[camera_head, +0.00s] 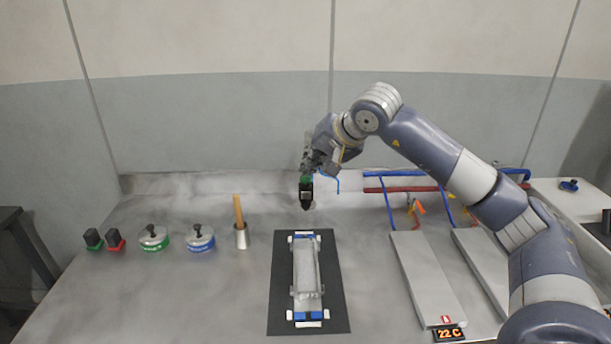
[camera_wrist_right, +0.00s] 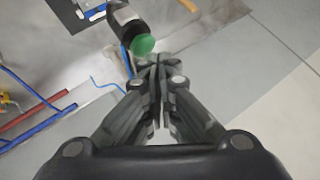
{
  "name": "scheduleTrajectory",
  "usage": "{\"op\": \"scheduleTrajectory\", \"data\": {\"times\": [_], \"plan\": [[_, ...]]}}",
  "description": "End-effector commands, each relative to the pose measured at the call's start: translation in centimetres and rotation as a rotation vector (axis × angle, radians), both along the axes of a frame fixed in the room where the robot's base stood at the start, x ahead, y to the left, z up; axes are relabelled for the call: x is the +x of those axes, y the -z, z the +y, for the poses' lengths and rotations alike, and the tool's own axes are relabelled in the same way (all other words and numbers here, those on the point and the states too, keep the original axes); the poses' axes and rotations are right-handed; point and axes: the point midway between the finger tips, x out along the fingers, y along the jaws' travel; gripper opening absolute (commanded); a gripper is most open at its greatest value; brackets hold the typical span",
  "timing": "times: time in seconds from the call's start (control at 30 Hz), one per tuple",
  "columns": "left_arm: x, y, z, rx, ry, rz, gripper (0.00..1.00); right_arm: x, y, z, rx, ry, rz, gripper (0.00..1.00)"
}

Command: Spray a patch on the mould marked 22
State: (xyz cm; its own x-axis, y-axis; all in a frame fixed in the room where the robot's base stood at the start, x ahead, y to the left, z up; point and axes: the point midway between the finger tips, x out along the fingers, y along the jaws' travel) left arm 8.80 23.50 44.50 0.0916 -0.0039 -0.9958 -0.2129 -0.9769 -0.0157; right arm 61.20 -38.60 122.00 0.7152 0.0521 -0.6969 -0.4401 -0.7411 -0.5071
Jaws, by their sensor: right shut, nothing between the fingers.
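A long pale flat block (camera_head: 425,270) lies at the right of the bench, with a red tag at its near end. A dark display (camera_head: 449,334) reading "22 C" sits at that end. A second similar block (camera_head: 477,252) lies beside it, partly behind my right arm. My right gripper (camera_head: 314,168) is above the back middle of the bench, shut and empty. A black item with a green end (camera_head: 306,193) is at its fingertips; in the wrist view the green end (camera_wrist_right: 144,45) shows beside the closed fingers (camera_wrist_right: 156,68). Whether they touch is unclear. My left gripper is out of view.
A black mat (camera_head: 340,318) carries a pale mould-like piece (camera_head: 306,268). Green-banded (camera_head: 154,238) and blue-banded (camera_head: 201,238) lidded tins and a metal cup (camera_head: 241,237) holding a wooden handle stand left. Blue and red pipes (camera_head: 400,188) run behind the blocks.

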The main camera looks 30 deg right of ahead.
Motion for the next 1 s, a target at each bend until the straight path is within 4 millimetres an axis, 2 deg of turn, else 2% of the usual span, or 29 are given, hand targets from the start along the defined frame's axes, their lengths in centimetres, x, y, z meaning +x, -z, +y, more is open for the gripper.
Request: {"op": "scheduleTrajectory", "data": {"times": [0.17, 0.7, 1.0], "plan": [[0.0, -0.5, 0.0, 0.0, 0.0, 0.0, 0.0, 0.0, -0.6, 0.0, 0.0, 0.001, -0.001, 0.0], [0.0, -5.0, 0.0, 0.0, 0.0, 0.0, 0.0, 0.0, -5.9, 0.0, 0.0, 0.001, -0.001, 0.0], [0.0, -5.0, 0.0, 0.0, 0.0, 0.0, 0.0, 0.0, -6.0, 0.0, 0.0, 0.0, 0.0, 0.0]]}}
